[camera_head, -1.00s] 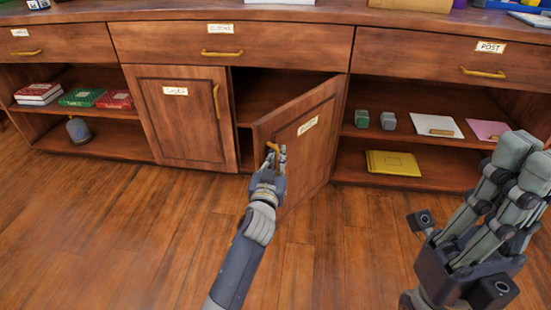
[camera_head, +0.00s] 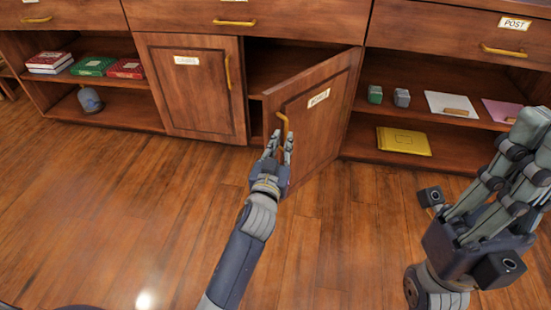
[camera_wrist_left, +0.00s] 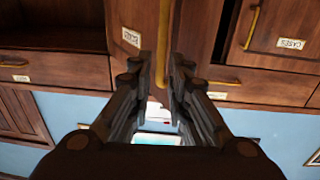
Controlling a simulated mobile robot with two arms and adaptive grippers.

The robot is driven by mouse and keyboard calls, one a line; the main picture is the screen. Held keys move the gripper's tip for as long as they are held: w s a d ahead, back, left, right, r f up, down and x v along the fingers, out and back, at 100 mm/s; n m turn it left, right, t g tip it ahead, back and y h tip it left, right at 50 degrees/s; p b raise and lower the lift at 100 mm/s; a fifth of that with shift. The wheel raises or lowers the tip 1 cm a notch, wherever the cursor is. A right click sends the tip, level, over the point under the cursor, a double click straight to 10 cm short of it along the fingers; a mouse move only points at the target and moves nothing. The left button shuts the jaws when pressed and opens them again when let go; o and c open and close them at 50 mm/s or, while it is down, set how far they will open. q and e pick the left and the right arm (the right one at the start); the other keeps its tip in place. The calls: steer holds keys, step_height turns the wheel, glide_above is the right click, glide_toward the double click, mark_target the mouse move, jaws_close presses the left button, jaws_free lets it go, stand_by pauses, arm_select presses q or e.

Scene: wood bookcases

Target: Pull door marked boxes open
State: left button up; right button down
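The cabinet door (camera_head: 322,125) right of the middle stands ajar, hinged on its right side and swung out toward me. Its white label (camera_head: 318,98) is too small to read surely. Its yellow handle (camera_head: 283,125) is on the free left edge. My left gripper (camera_head: 279,145) is just below and in front of this handle with its fingers apart. In the left wrist view, a yellow handle (camera_wrist_left: 164,45) runs down toward the gap between the fingertips (camera_wrist_left: 160,75); contact is unclear. My right gripper (camera_head: 532,145) is at the right, away from the cabinet, its fingers close together; its closure is unclear.
A shut door with a handle (camera_head: 228,73) stands left of the open one. Drawers run above, one labelled POST (camera_head: 514,24). Right shelves hold a yellow folder (camera_head: 403,141) and small items. Left shelves hold boxes or books (camera_head: 92,66). The wood floor in front is clear.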

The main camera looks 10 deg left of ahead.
arm_select(q)
steer(key=s, duration=0.6)
steer(key=shift+s+a, duration=0.2)
